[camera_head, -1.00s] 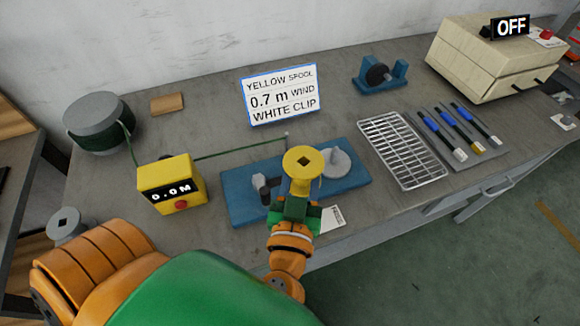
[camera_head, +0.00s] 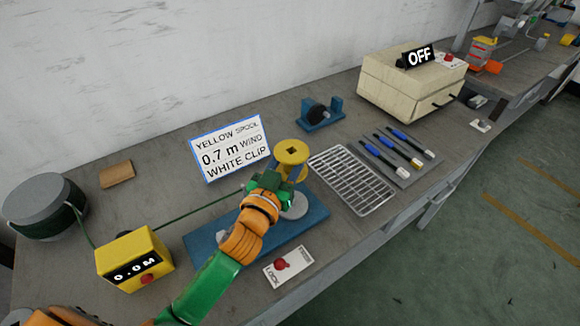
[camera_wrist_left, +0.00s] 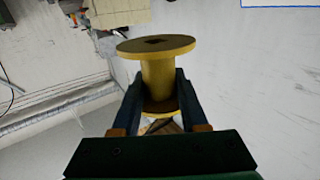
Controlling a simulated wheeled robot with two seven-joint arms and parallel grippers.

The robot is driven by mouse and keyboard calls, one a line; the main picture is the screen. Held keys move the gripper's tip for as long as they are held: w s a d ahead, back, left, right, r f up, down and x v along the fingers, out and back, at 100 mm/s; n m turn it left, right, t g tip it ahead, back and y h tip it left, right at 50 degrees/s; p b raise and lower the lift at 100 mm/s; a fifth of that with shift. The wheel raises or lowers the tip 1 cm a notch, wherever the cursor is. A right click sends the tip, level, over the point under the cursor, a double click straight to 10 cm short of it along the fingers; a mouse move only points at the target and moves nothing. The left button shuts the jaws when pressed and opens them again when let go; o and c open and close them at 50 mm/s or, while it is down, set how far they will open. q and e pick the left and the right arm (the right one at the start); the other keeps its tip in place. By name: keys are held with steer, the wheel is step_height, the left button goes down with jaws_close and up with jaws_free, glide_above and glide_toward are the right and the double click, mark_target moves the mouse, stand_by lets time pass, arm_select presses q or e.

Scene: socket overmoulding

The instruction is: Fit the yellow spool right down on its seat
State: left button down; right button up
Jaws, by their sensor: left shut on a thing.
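The yellow spool (camera_head: 291,152) has a wide top flange with a dark square hole. My left gripper (camera_head: 272,182) is shut on its barrel. The left wrist view shows the spool (camera_wrist_left: 158,75) upright between the two fingers (camera_wrist_left: 157,100). In the head view the spool is over the right part of the blue base (camera_head: 314,214), near a grey disc (camera_head: 294,206) on that base. My arm and gripper hide part of the base and disc. I cannot tell how high the spool is above them. My right gripper is not in view.
A sign (camera_head: 230,147) reads yellow spool, 0.7 m wind, white clip. A green cord runs from a grey reel (camera_head: 45,205) past a yellow counter (camera_head: 135,258) showing 0.0 M. A wire rack (camera_head: 352,180), brushes (camera_head: 397,148) and a card with a red button (camera_head: 289,266) lie nearby.

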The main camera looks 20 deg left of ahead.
arm_select(q)
steer(key=shift+s, duration=0.1)
step_height(320, 180, down, 6)
steer(key=b, duration=0.5)
steer(key=shift+r+p, duration=0.1)
steer(key=shift+p, duration=0.3)
stand_by(1.3)
steer(key=shift+f+b, duration=1.2)
steer(key=shift+f, duration=0.25)
steer(key=shift+c, duration=1.8)
jaws_free()
steer(key=shift+s+a+b, duration=0.15)
steer(key=shift+s+b, duration=0.1)
steer(key=shift+s, duration=1.55)
steer(key=shift+s+a+b, duration=0.1)
steer(key=shift+s+b, duration=0.1)
steer(key=shift+s, duration=1.55)
